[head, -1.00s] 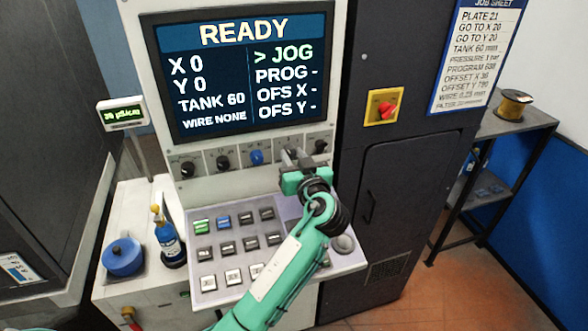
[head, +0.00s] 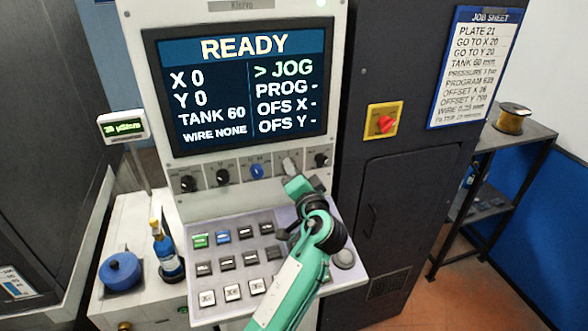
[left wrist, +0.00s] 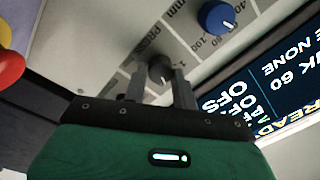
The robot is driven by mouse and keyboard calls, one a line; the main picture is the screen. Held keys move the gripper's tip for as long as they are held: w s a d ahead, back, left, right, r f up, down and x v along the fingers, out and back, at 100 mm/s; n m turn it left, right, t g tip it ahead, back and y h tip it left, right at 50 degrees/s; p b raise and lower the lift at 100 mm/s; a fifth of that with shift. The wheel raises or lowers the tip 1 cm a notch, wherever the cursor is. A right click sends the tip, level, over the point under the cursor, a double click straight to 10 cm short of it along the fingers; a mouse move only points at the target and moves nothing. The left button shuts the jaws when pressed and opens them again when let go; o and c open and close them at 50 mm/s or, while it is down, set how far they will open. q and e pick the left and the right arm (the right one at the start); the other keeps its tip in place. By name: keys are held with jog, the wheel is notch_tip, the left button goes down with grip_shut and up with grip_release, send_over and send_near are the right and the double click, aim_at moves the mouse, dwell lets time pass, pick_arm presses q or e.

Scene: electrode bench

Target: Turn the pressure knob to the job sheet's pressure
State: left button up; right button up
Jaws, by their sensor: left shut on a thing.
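The pressure knob (left wrist: 160,68) is a small dark knob with a light pointer mark, on the machine's knob row. In the left wrist view its printed label starts with "PRES" and it sits between the two fingers of my left gripper (left wrist: 158,88). In the head view my left gripper (head: 290,166) reaches the row just right of the blue knob (head: 256,171) and hides most of the pressure knob. The gripper is shut on the knob. The job sheet (head: 474,68) has a pressure line in bar, its digit too small to read surely. My right gripper is not in view.
The screen (head: 240,85) above the knobs reads READY, TANK 60, WIRE NONE. Another dark knob (head: 321,159) is close on the right. A button panel (head: 225,290) lies below. A red switch (head: 385,122) on yellow is farther right.

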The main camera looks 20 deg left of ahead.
pick_arm(q)
jog(key=shift+m+p, duration=1.05)
jog(key=shift+m, duration=1.25)
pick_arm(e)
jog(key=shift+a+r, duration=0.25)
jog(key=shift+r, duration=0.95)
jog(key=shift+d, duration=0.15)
pick_arm(q)
jog(key=o, duration=1)
jog(key=shift+c, duration=0.2)
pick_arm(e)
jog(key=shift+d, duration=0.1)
pick_arm(q)
jog(key=shift+f, duration=0.1)
